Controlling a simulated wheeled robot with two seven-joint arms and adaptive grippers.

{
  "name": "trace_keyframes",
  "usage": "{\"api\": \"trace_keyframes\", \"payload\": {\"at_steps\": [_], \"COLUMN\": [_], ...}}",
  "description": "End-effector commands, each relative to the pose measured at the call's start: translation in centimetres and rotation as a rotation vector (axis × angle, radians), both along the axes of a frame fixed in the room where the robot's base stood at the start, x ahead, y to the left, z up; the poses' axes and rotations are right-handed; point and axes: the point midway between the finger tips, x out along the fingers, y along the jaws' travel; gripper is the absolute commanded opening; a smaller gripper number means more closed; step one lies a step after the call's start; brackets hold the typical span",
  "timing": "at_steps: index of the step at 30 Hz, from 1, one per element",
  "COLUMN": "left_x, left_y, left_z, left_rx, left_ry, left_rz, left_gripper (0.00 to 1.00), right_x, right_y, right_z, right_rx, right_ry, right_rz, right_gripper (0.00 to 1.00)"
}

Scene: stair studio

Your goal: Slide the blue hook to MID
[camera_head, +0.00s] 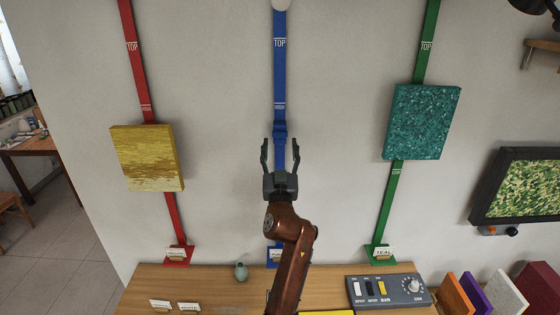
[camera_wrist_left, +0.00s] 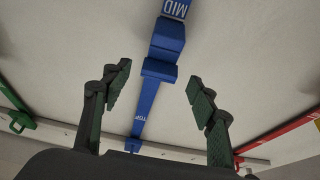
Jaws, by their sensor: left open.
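The blue hook (camera_head: 280,130) sits on the upright blue rail (camera_head: 279,75) in the middle of the wall, just below a small white label that I cannot read surely. The hook also shows in the wrist view (camera_wrist_left: 167,42), between the MID and TOP marks and close to MID. My left gripper (camera_head: 280,146) is open and empty, its fingers pointing up, one on each side of the rail at the hook's lower end. In the wrist view the fingers (camera_wrist_left: 158,77) are spread wide, apart from the hook. My right gripper is out of view.
A red rail (camera_head: 134,65) bears a yellow panel (camera_head: 147,158), and a green rail (camera_head: 427,45) a teal panel (camera_head: 421,122). Below is a wooden table (camera_head: 215,300) with a small vase (camera_head: 241,271) and a control box (camera_head: 388,290). The wall beside the blue rail is clear.

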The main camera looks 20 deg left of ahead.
Motion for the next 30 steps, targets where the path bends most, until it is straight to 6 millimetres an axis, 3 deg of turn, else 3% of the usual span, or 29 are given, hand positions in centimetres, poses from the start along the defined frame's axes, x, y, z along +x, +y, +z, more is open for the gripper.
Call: {"api": "trace_keyframes", "payload": {"at_steps": [6,12,27,30], "left_x": [-3.8,-5.6,-5.9,-5.9], "left_y": [-1.4,-2.1,-2.2,-1.7], "left_z": [-1.7,-2.4,-2.6,-3.5], "left_rx": [-0.002,0.0,0.001,-0.004], "left_ry": [0.0,-0.001,-0.001,0.017], "left_rz": [-0.001,0.0,0.001,0.006], "left_gripper": [0.54,0.54,0.54,0.54], "right_x": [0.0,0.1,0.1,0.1], "right_y": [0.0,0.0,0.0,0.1], "right_z": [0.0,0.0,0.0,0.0], "right_rx": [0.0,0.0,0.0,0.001], "right_ry": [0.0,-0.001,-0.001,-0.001], "right_rz": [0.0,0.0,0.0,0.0], "right_gripper": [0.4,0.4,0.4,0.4]}}
